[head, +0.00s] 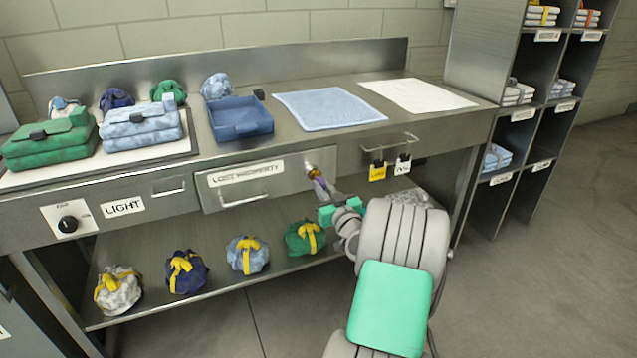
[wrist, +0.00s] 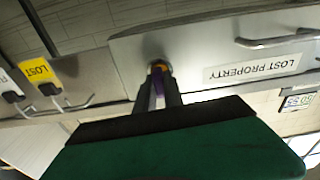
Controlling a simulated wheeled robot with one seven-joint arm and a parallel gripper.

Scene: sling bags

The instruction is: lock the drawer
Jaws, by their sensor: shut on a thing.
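The drawer (head: 230,197), labelled LOST PROPERTY, sits in the front of the steel bench and looks closed. It also shows in the wrist view (wrist: 200,50). A brass lock (head: 312,171) is at the right end of its front. My gripper (head: 324,190) is at this lock, shut on a small purple key (head: 319,184). In the wrist view, my gripper (wrist: 158,92) points at the lock, with a bit of purple and brass between the fingertips. The key's tip is hidden, so I cannot tell how deep it sits or how it is turned.
Yellow and white tags (head: 377,172) hang from a rail right of the drawer. Several tied bags (head: 247,255) lie on the lower shelf (head: 200,297). Folded bags, a blue tray (head: 240,118) and cloths (head: 328,108) are on the bench top. Cubbies (head: 520,120) stand at right.

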